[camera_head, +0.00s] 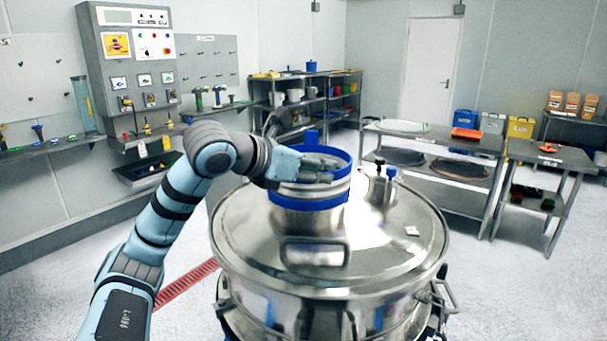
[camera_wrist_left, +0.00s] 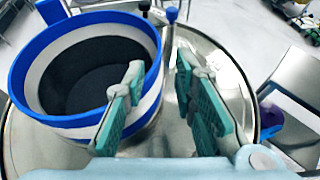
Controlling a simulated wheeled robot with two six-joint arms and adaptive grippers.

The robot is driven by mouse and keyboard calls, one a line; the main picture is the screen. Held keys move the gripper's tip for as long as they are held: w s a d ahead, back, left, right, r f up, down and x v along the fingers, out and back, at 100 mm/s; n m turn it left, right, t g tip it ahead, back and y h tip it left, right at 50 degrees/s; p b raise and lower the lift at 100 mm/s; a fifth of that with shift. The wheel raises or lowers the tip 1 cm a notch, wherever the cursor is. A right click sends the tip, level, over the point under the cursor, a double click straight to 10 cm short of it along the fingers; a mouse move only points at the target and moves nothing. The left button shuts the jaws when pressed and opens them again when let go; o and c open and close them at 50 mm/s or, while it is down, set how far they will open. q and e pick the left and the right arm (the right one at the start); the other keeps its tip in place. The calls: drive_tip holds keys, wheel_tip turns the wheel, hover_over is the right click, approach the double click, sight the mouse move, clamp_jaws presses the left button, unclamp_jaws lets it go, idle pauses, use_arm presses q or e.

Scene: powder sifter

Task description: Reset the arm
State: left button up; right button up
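My left gripper (camera_head: 322,172) is at the near side of the blue-rimmed inlet collar (camera_head: 308,219) on top of the steel sifter (camera_head: 375,260). In the left wrist view its two green-padded fingers (camera_wrist_left: 163,95) stand apart with nothing between them. The left finger overlaps the outer wall of the collar (camera_wrist_left: 72,121) in that picture; I cannot tell whether it touches. The collar is open at the top and its inside looks dark. My right gripper is in neither view.
A small fitting with a blue knob (camera_head: 390,172) stands on the lid, right of the collar. A control panel (camera_head: 138,75) and wall shelf are at left. Steel tables (camera_head: 440,146) stand at right, with bins (camera_head: 520,127) behind. The floor left of the sifter looks clear.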

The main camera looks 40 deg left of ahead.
use_arm(q)
drive_tip(key=b+v, duration=0.1)
drive_tip(key=v, duration=0.3)
drive_tip(key=shift+s, duration=0.15)
drive_tip(key=shift+r, duration=0.15)
